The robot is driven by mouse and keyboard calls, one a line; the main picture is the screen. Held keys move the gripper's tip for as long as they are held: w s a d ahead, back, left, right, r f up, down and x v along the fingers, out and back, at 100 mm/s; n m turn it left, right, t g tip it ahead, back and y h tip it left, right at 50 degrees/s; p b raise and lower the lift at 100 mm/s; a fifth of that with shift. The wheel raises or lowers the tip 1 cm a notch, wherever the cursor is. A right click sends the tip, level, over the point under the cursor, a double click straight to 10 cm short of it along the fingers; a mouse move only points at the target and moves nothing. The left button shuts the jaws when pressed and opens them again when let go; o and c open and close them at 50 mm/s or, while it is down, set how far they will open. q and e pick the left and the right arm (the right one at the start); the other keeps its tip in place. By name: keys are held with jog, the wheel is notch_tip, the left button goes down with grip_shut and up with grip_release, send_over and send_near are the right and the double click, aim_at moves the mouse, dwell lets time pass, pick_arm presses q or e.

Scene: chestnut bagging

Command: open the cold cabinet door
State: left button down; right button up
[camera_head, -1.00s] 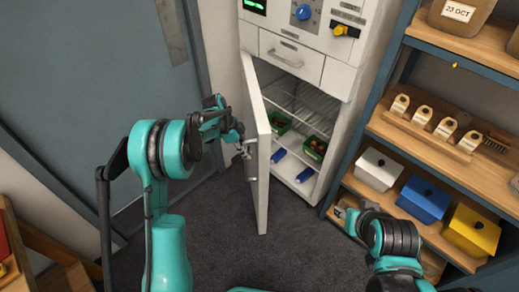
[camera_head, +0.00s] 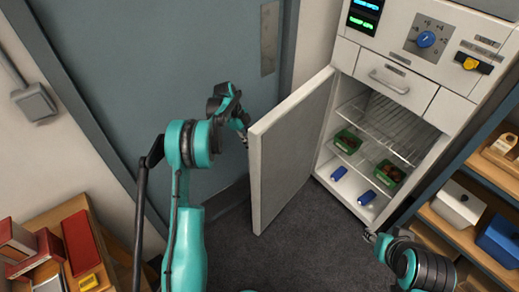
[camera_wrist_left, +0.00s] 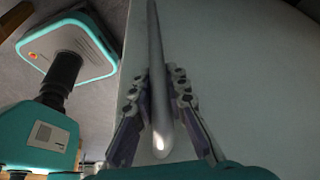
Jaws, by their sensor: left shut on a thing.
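The cold cabinet (camera_head: 432,103) is white and stands at the right in the head view. Its door (camera_head: 285,155) is swung wide open toward the left, showing the inside. My left gripper (camera_head: 243,128) is at the door's outer face, partly hidden by the door's edge. In the left wrist view the fingers of my left gripper (camera_wrist_left: 160,95) are closed on both sides of a grey bar handle (camera_wrist_left: 156,60), which stands off the pale door panel (camera_wrist_left: 245,75). My right gripper (camera_head: 370,237) is low at the right, small and apart from the cabinet; its jaws are unclear.
Inside are wire shelves, green trays (camera_head: 348,141) with brown contents and blue items (camera_head: 366,197). A blue-grey room door (camera_head: 150,75) is behind my left arm. A wooden shelf (camera_head: 500,165) with boxes is at the right. Dark floor (camera_head: 300,240) is free below the door.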

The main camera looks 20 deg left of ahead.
pick_arm(q)
jog(key=a, duration=0.1)
jog(key=w+a, duration=0.1)
jog(key=a, duration=0.1)
jog(key=shift+w+a+m, duration=0.1)
jog(key=shift+m, duration=0.2)
jog(key=c, duration=1.5)
grip_release()
jog(key=shift+a, duration=0.1)
jog(key=v, duration=1.2)
jog(key=shift+w, duration=0.1)
